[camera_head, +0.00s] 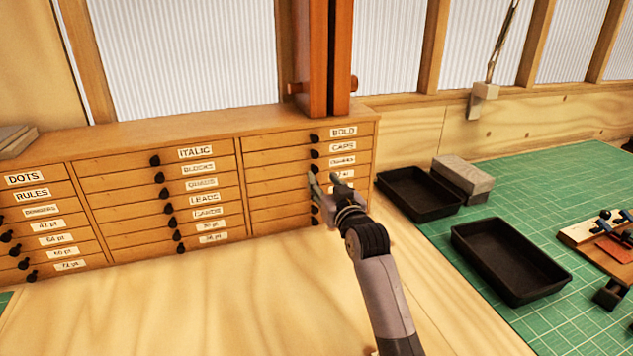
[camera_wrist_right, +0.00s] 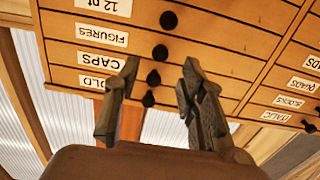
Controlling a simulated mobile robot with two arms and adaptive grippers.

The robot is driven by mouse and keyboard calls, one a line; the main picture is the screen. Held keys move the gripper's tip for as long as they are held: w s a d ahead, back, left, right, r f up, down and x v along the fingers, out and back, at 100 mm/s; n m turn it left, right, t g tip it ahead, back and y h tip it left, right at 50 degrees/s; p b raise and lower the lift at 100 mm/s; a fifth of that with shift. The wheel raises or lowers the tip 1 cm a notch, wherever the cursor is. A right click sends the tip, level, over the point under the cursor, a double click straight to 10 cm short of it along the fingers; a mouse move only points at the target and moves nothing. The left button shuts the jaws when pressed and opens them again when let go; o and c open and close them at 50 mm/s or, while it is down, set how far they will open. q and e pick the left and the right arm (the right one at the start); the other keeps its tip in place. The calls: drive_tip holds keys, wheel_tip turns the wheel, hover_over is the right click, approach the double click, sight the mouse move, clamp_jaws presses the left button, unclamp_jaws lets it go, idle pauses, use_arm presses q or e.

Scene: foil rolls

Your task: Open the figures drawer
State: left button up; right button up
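The figures drawer (camera_head: 342,160) is third from the top in the right column of the wooden cabinet, below BOLD and CAPS, and looks closed. In the right wrist view the picture is upside down, and the FIGURES label (camera_wrist_right: 81,35) is readable. Its dark round knob (camera_wrist_right: 160,52) shows between and just beyond the fingertips. My right gripper (camera_head: 324,180) is open and empty in front of this column. In the wrist view its two fingers (camera_wrist_right: 160,66) stand apart, with the CAPS knob (camera_wrist_right: 153,77) also showing between them. Contact cannot be told. My left gripper is out of view.
The ITALIC column (camera_head: 196,152) and DOTS column (camera_head: 24,178) of drawers stand to the left, with protruding knobs. Orange wooden posts (camera_head: 328,60) rise above the cabinet. Two black trays (camera_head: 510,262) and a grey block (camera_head: 463,175) lie on the green mat. Bare tabletop lies in front.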

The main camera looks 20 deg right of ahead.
sight(316, 170)
drive_tip(key=w+b, duration=0.2)
drive_tip(key=w, duration=0.3)
drive_tip(key=shift+f+b, duration=0.2)
drive_tip(key=shift+b, duration=0.15)
drive_tip(key=shift+w+a+r, duration=0.1)
drive_tip(key=shift+w+r, duration=0.1)
drive_tip(key=shift+w, duration=0.25)
drive_tip(key=shift+c, duration=0.2)
clamp_jaws()
